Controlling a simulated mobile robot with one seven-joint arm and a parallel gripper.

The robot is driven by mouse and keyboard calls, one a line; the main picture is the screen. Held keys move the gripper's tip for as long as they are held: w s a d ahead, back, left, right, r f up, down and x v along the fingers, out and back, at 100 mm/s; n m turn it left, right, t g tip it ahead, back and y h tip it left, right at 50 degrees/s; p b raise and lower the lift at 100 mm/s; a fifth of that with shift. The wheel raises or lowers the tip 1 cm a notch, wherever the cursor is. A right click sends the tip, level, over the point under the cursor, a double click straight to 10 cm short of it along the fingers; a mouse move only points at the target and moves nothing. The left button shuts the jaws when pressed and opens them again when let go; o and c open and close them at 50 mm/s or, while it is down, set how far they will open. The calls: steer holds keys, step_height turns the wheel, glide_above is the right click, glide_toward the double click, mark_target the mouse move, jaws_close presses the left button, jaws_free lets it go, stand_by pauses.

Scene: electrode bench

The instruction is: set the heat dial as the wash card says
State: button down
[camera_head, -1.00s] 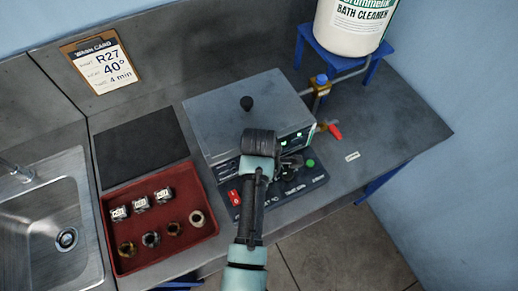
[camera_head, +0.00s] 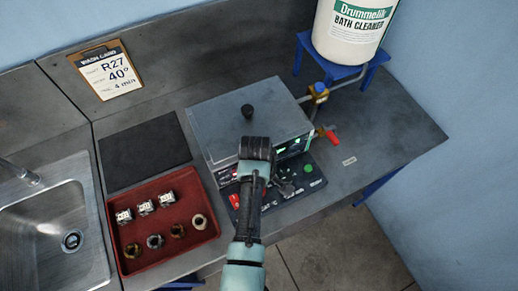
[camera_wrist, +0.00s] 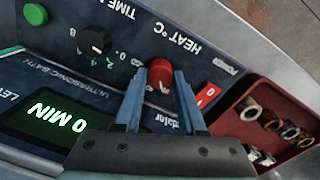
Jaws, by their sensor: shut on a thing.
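The wash card (camera_head: 107,72) on a clipboard at the back left reads R27, 40° and 4 min. The heat dial (camera_wrist: 161,75) is a red knob beside the "HEAT °C" label in the wrist view, where the panel appears upside down. My gripper (camera_wrist: 163,84) is shut on this dial, one blue finger on each side. I cannot read its setting; the fingers cover part of the scale. In the head view my arm hides the dial. The ultrasonic bath (camera_head: 250,120) is a grey lidded box behind the panel.
The black time dial (camera_wrist: 95,40), green button (camera_wrist: 35,14) and red switch (camera_wrist: 207,95) are near the heat dial. A display (camera_wrist: 48,122) reads 0 MIN. A red tray (camera_head: 185,242) with several rings and blocks lies left, beside the sink (camera_head: 40,215).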

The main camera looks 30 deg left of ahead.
steer(key=m, duration=0.3)
steer(key=shift+w+r+m+p, duration=0.1)
steer(key=shift+m+p, duration=0.2)
steer(key=shift+p, duration=0.05)
steer(key=shift+m, duration=1.8)
steer(key=shift+c, duration=2.4)
jaws_free()
step_height(320, 180, up, 13)
steer(key=b, duration=0.1)
steer(key=shift+a+b, duration=0.2)
steer(key=shift+b, duration=0.1)
